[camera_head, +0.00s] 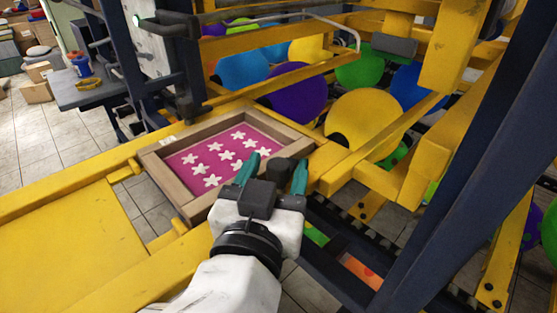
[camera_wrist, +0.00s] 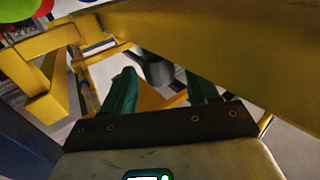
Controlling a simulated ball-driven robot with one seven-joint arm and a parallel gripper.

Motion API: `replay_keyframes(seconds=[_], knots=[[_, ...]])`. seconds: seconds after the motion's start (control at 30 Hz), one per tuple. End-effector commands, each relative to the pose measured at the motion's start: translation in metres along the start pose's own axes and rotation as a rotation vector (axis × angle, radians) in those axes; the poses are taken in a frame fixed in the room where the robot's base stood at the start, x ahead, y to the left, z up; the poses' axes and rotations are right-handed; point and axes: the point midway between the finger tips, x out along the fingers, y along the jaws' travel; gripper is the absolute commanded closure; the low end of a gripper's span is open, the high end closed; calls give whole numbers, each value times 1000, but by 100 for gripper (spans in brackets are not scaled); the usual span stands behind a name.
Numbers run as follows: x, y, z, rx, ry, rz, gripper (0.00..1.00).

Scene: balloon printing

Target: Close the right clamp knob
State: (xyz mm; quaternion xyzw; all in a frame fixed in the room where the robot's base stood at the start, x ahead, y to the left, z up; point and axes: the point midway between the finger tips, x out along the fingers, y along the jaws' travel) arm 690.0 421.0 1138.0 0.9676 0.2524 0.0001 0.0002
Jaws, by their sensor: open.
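The right clamp knob (camera_head: 281,169) is a small dark knob at the right corner of the wooden frame (camera_head: 163,179). The frame holds a pink screen (camera_head: 222,158) with white star-like shapes. My gripper (camera_head: 275,163) is open, its two green fingers on either side of the knob. I cannot tell whether the clamp is open or closed. My gripper hides part of the frame's lower right side.
Yellow machine beams (camera_head: 345,160) stand close to the right of my gripper. A thick dark blue post (camera_head: 460,150) rises further right. Colored balloons (camera_head: 365,122) hang behind the beams. A dark table (camera_head: 90,92) stands at the back left, with open tiled floor beside it.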

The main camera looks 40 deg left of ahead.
Motion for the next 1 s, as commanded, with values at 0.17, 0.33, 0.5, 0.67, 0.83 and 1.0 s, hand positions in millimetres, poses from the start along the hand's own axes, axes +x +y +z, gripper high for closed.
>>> replay_keyframes(seconds=[0.17, 0.33, 0.5, 0.67, 0.83, 1.0], knots=[[13, 0, 0, 0, -1, 0, 41], [15, 0, 0, 1, 0, -1, 41], [15, 0, 0, 0, 0, -1, 44], [15, 0, 0, 0, 0, -1, 59], [15, 0, 0, 0, 0, -1, 75], [14, 0, 0, 0, 0, -1, 90]])
